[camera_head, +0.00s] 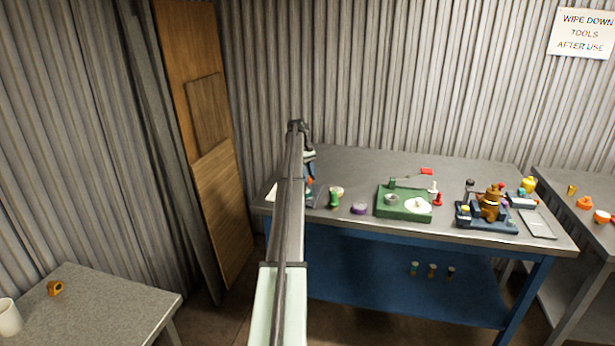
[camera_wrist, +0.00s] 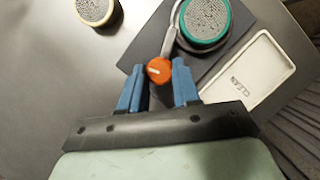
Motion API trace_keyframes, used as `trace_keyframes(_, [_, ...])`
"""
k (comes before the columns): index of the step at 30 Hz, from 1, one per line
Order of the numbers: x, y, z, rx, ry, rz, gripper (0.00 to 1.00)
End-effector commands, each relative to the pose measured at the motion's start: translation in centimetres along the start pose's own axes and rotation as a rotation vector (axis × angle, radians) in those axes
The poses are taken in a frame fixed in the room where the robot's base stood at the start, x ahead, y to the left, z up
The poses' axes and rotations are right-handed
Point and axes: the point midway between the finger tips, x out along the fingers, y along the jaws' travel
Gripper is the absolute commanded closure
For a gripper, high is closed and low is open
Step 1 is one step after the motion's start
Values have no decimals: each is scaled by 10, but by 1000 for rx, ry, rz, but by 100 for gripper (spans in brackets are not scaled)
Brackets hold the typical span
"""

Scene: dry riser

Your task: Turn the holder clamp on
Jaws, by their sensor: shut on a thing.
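The holder clamp's orange knob (camera_wrist: 160,70) has a pale line across its top and sits between my gripper's blue fingertips (camera_wrist: 158,75) in the wrist view. My gripper is shut on this knob. Just beyond it, a grey curved clamp arm (camera_wrist: 170,42) runs beside a teal-rimmed round piece with a grey mesh top (camera_wrist: 206,20). The clamp stands on a dark base plate (camera_wrist: 208,62). In the head view my arm hides most of the holder at the left end of the bench.
A white tray lettered "CLEAN" (camera_wrist: 243,72) lies right of the holder. A cream-rimmed mesh piece (camera_wrist: 97,8) lies at upper left. On the bench (camera_head: 400,160) stand a green cylinder (camera_head: 335,199), a purple disc (camera_head: 359,208), a green stand (camera_head: 405,213) and a blue-based fixture (camera_head: 487,222).

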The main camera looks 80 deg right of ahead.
Motion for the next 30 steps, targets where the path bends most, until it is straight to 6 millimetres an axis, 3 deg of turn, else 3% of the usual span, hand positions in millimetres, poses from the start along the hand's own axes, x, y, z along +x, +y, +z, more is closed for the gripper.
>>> trace_keyframes(16, [0, 0, 0, 21, 2, -9, 99])
trace_keyframes(17, [0, 0, 0, 21, 2, -9, 67])
trace_keyframes(24, [0, 0, 0, 21, 1, -9, 44])
trace_keyframes(30, [0, 0, 0, 21, 1, -9, 43])
